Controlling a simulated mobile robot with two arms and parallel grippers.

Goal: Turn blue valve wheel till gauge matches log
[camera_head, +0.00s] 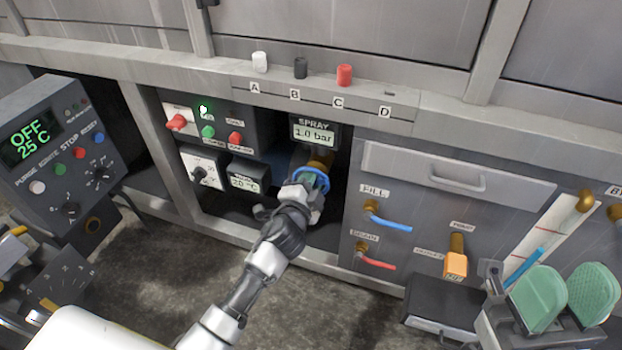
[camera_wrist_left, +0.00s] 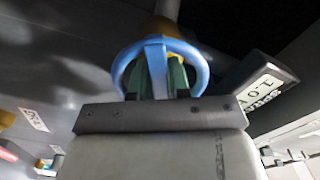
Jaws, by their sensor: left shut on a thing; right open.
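The blue valve wheel (camera_head: 325,174) sits in the recess below the SPRAY gauge (camera_head: 314,133), which reads 1.0 bar. My left gripper (camera_head: 308,184) reaches into the recess and is shut on the wheel. In the left wrist view, the green finger pads (camera_wrist_left: 158,82) close on the wheel's spoke, and the blue rim (camera_wrist_left: 197,62) arches around them. The gauge display (camera_wrist_left: 262,92) shows tilted at the right there. My right gripper (camera_head: 568,298) is open and empty at the lower right. I cannot make out a log.
A control box (camera_head: 45,145) at the left reads OFF and 25 C. Several knobs fill the panel (camera_head: 212,140) left of the wheel. White, black and red caps (camera_head: 344,75) stand on the ledge above. Blue and red lever valves (camera_head: 388,222) are on the right.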

